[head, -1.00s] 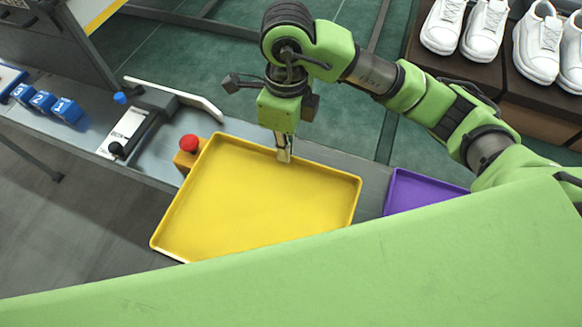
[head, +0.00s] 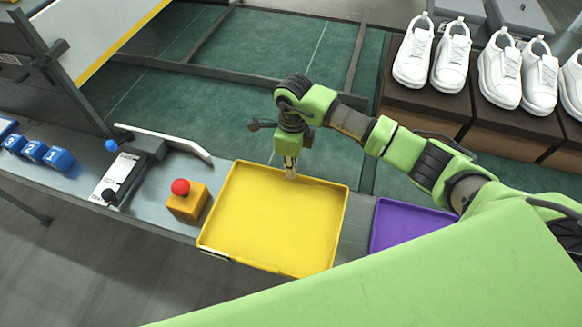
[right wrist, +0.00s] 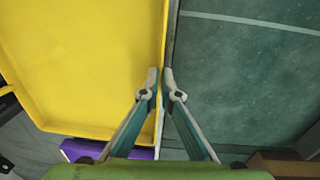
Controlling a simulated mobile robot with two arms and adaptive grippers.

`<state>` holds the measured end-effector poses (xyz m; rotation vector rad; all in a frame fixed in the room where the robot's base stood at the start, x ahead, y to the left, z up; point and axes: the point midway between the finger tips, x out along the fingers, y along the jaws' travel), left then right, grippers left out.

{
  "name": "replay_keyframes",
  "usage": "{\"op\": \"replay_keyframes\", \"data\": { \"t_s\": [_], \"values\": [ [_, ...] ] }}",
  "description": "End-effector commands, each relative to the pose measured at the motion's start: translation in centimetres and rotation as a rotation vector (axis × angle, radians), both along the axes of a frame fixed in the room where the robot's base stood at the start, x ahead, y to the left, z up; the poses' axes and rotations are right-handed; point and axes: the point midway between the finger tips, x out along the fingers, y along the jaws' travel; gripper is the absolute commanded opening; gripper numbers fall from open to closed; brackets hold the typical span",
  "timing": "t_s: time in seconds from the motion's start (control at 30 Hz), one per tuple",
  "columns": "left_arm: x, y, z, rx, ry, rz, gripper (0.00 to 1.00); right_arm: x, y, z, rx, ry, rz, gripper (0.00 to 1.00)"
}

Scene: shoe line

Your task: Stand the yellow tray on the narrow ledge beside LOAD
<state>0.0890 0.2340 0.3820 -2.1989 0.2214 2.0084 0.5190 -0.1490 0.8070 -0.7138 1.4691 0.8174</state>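The yellow tray (head: 275,218) is empty and lies roughly flat over the grey bench, its near part reaching past the bench's front edge. I cannot tell whether it touches the bench. My right gripper (head: 290,174) points down at the tray's far rim. In the right wrist view the fingertips (right wrist: 160,78) are closed together on the rim of the yellow tray (right wrist: 80,60). My left gripper is out of view. I can read no LOAD label, and I cannot pick out the narrow ledge.
A yellow box with a red button (head: 187,203) stands just left of the tray. A purple tray (head: 400,225) lies to its right. Further left are a lever device (head: 135,165) and blue numbered blocks (head: 38,153). White shoes (head: 450,55) stand on brown boxes behind.

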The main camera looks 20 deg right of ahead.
Motion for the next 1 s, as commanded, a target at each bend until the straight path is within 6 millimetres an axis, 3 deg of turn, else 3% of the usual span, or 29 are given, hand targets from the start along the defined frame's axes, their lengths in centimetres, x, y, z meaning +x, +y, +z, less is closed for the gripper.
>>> {"op": "replay_keyframes", "data": {
  "t_s": [0.1, 0.47, 0.53, 0.57, 1.0],
  "values": [
    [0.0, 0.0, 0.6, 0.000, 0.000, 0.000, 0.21, 0.1, 0.0, -0.7, 0.002, -0.002, -0.001, 0.00],
    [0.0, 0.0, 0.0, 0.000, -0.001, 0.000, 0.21, 0.1, 0.0, -1.4, 0.001, -0.003, 0.000, 0.00],
    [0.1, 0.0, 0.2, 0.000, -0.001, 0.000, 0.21, 0.1, 0.0, -1.2, 0.001, -0.003, 0.000, 0.19],
    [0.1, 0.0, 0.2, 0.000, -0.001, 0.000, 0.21, 0.1, 0.0, -1.2, 0.001, -0.003, 0.000, 0.21],
    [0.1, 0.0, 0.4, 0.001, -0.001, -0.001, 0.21, 0.2, 0.0, -0.5, 0.001, -0.006, 0.000, 0.21]
  ]
}}
